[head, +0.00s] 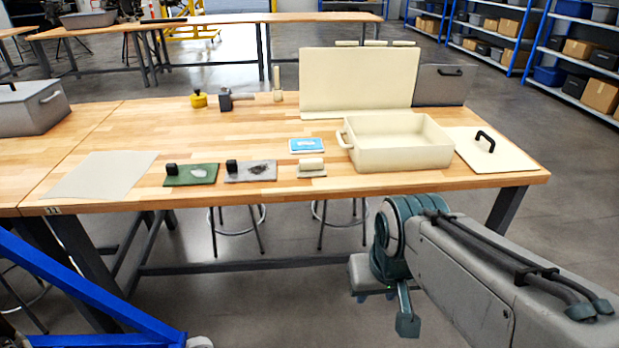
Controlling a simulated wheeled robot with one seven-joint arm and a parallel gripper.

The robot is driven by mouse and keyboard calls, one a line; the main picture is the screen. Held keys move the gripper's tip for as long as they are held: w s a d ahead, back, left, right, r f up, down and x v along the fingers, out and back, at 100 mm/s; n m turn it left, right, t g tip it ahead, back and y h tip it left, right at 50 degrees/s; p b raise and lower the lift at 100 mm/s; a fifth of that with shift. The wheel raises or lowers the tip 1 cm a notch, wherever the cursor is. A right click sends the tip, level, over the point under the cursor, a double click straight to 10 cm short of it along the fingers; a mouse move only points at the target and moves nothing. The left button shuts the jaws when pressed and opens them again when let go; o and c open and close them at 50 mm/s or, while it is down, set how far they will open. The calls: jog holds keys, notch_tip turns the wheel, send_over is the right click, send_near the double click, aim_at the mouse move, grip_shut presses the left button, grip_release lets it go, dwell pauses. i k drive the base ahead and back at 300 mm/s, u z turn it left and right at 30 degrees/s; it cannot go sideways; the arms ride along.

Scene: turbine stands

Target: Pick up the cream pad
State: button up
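A small flat pad with a cream block on top (312,166) lies near the table's front edge, left of the cream tub. I take it as the cream pad; its base looks pale grey. A larger cream flat panel with a black handle (480,152) lies right of the tub. My arm comes in from the lower right, in front of the table. My gripper (385,305) hangs off the front edge, below the tabletop and apart from both. Its fingers are small and partly hidden by the arm, so its opening is unclear.
The cream tub (398,157) stands behind my arm. A green pad (204,174), a grey pad (262,172) and a blue-white box (306,146) lie left of it. A cream upright panel (358,80) stands behind. Bare wood shows in the table's middle.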

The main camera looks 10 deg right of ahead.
aim_at(315, 168)
jog(key=z, duration=0.2)
jog(key=k, duration=0.25)
jog(key=u, duration=0.95)
jog(key=i, duration=1.6)
jog(key=z, duration=0.9)
jog(key=i, duration=0.25)
jog(key=z, duration=0.45)
